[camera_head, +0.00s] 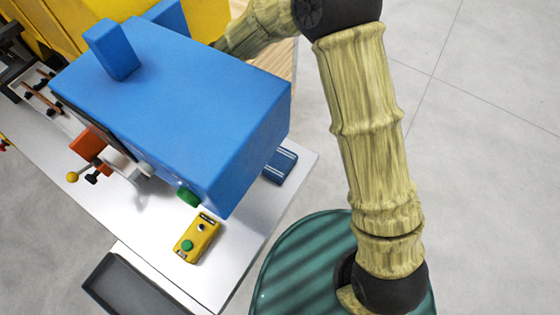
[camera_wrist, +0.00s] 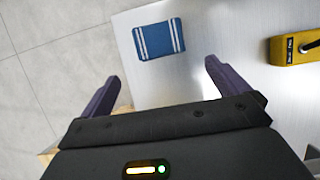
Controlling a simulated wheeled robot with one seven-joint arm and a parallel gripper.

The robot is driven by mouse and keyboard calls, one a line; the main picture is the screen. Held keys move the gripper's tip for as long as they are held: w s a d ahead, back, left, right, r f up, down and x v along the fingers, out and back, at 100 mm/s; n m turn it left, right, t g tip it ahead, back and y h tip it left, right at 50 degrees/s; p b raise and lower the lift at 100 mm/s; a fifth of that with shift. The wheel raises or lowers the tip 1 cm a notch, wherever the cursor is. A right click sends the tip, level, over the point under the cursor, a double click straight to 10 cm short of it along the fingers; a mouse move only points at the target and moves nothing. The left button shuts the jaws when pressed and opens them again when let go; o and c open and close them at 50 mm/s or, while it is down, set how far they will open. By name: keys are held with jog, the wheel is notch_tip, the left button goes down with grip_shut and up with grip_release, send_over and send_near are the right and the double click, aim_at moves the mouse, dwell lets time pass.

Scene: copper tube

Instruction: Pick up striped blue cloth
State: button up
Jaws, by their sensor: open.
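The striped blue cloth (camera_wrist: 158,40) lies flat near a corner of the pale metal table (camera_wrist: 240,30). It is folded to a small rectangle, blue with white stripes near its ends. In the head view the cloth (camera_head: 281,165) shows partly, with the big blue machine box covering the rest. My gripper (camera_wrist: 160,80) is open and empty in the wrist view. Its two dark purple fingers are spread, with the cloth ahead of them and between their lines, apart from both. In the head view the gripper is hidden behind the blue machine.
A big blue machine (camera_head: 180,100) stands on the table close to the cloth. A yellow control box (camera_head: 197,238) with a green button sits on the table and also shows in the wrist view (camera_wrist: 296,46). A grey tray (camera_head: 140,285) is at the front. Bare tabletop lies around the cloth.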

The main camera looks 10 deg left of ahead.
jog(key=p, duration=0.3)
send_near(279, 161)
jog(key=x, duration=0.4)
jog(key=shift+s+a+f, duration=0.15)
jog(key=shift+f, duration=0.2)
jog(key=shift+f, duration=0.1)
jog(key=shift+s+d+f+p, duration=0.25)
jog(key=shift+d+f+p, duration=0.25)
jog(key=shift+p, duration=0.15)
jog(key=shift+p+x, duration=0.75)
jog(key=shift+x, duration=1.1)
jog(key=shift+w, duration=0.15)
jog(key=c, duration=0.7)
